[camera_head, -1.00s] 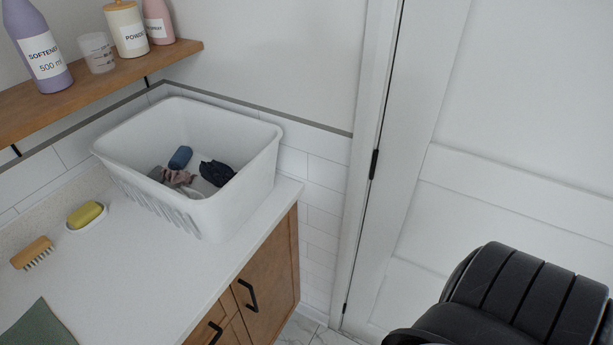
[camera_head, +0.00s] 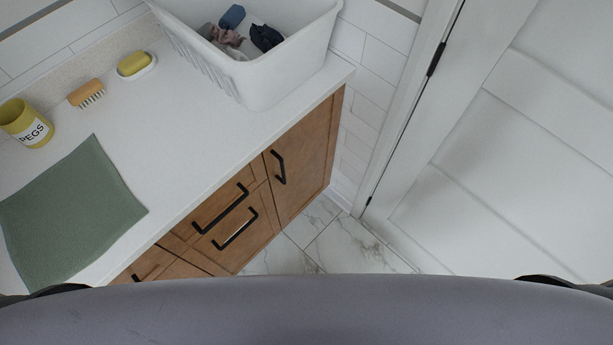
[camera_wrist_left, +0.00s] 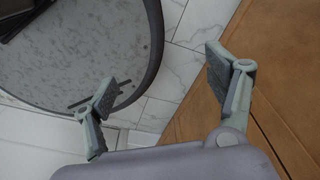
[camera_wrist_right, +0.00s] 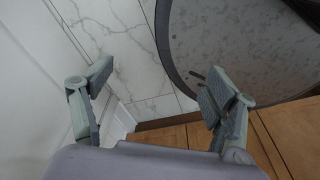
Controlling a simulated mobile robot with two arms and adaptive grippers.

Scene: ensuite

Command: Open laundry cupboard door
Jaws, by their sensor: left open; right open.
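The wooden cupboard under the white counter shows in the head view. Its right-hand door (camera_head: 307,153) is shut and has a black bar handle (camera_head: 279,167). To its left are drawer fronts (camera_head: 224,217) with black handles. My left gripper (camera_wrist_left: 157,82) is open and empty in the left wrist view, with wood panels (camera_wrist_left: 255,85) beside its right finger. My right gripper (camera_wrist_right: 155,88) is open and empty in the right wrist view, above marble floor, with a strip of wood low in that view. Neither gripper shows in the head view, and neither wrist view shows a handle.
A white laundry basket (camera_head: 262,75) with clothes, a soap dish (camera_head: 137,66), a brush (camera_head: 87,94), a yellow pegs pot (camera_head: 25,123) and a green cloth (camera_head: 72,212) are on the counter (camera_head: 190,133). A white panelled door (camera_head: 520,150) stands right. Marble floor (camera_head: 345,245) between is clear.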

